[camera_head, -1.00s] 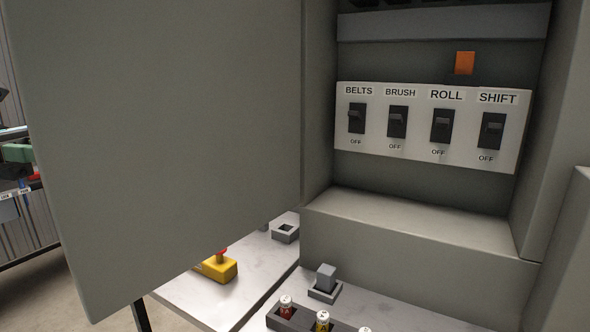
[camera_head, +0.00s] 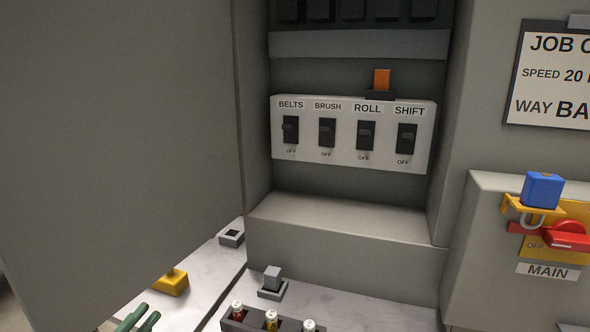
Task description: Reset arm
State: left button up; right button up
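The tips of my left gripper (camera_head: 146,314) show at the bottom left edge, as two green fingers with a gap between them. They look open, and nothing shows between them. The rest of that arm is below the picture. My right gripper is not in view.
A grey cabinet door (camera_head: 115,130) stands open at left. Inside is a switch panel (camera_head: 347,159) labelled BELTS, BRUSH, ROLL and SHIFT. A fuse rack (camera_head: 262,327), grey block (camera_head: 272,276) and yellow piece (camera_head: 171,283) are low. A blue padlock (camera_head: 543,189) hangs by the red MAIN handle (camera_head: 560,238).

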pick_arm(q)
jog(key=s+d+f+n+y+p, duration=0.2)
jog(key=s+f+n+y, duration=0.55)
jog(key=f+n, duration=0.3)
jog(key=s+d+f+n+g+y+p, duration=0.1)
jog(key=s+f+n+g, duration=0.4)
jog(key=s, duration=0.8)
jog(key=s+d+f+n+g+y+p, duration=0.1)
jog(key=s+d+f+n+g+y, duration=0.3)
jog(key=s+f, duration=0.7)
jog(key=s+d+n, duration=0.1)
jog(key=s, duration=0.1)
jog(key=shift+s+d+f+g+p, duration=0.2)
jog(key=shift+s+g+p, duration=0.1)
jog(key=shift+s+g, duration=0.1)
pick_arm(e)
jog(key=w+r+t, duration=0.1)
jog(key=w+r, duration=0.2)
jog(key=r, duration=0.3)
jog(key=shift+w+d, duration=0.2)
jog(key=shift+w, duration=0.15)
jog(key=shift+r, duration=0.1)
